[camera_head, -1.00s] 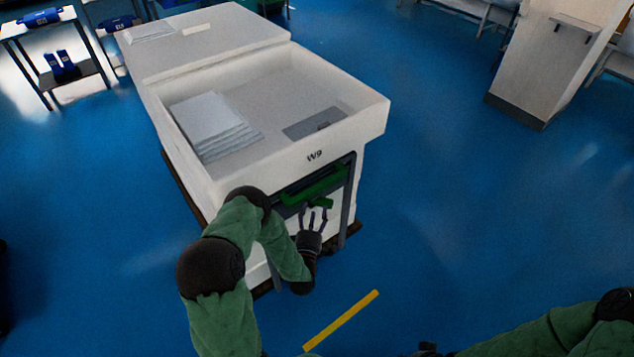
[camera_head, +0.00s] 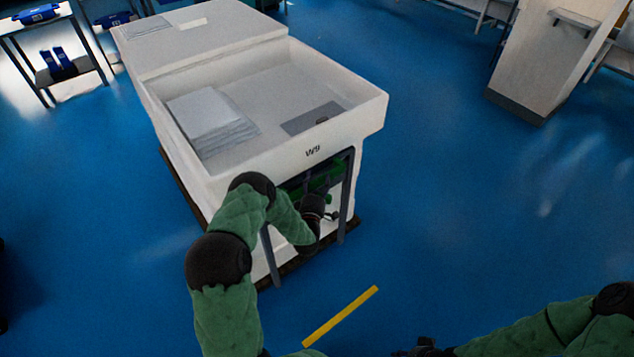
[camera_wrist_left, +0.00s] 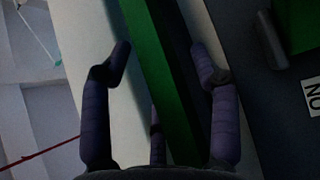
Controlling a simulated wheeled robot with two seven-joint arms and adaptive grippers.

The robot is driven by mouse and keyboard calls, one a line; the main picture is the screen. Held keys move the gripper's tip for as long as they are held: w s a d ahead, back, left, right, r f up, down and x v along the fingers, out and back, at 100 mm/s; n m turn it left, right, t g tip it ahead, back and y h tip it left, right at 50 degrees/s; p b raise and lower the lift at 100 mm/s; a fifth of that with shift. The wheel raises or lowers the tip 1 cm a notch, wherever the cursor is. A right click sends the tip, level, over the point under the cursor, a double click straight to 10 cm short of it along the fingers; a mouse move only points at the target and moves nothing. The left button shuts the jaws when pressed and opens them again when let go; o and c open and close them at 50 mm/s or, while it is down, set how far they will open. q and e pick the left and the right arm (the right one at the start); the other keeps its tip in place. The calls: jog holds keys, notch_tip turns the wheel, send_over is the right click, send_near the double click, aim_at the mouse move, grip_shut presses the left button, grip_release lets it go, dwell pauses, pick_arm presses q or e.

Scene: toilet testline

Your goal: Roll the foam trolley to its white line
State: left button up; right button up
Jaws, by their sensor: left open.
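The foam trolley (camera_head: 330,140) is a big white block marked W9 with a grey frame (camera_head: 347,190) on its near end. A green bar (camera_head: 325,180) crosses that frame. My left gripper (camera_head: 326,206) is at the frame, just under the green bar, its fingers partly hidden. In the left wrist view the green bar (camera_wrist_left: 160,70) runs between the spread fingers of my left gripper (camera_wrist_left: 159,47), which stand open on both sides of it. My right gripper (camera_head: 425,348) is a dark shape at the bottom edge, its fingers unclear. I cannot make out a white floor line.
A yellow strip (camera_head: 340,316) lies on the blue floor in front of the trolley. A white partition (camera_head: 540,65) stands at the upper right, and a table with blue items (camera_head: 62,62) is at the upper left. The floor right of the trolley is clear.

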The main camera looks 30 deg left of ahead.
pick_arm(q)
grip_shut()
jog(key=a+b, duration=0.1)
jog(key=w+a+b, duration=0.1)
jog(key=a, duration=0.1)
jog(key=a+b, duration=0.1)
jog(key=a, duration=0.1)
jog(key=shift+w+r+b, duration=0.2)
jog(key=shift+w+b, duration=0.1)
jog(key=w+a+b, duration=0.3)
jog(key=a+b, duration=0.2)
jog(key=a, duration=0.3)
jog(key=shift+w+f, duration=0.15)
jog(key=shift+w, duration=0.2)
grip_release()
jog(key=shift+a, duration=0.1)
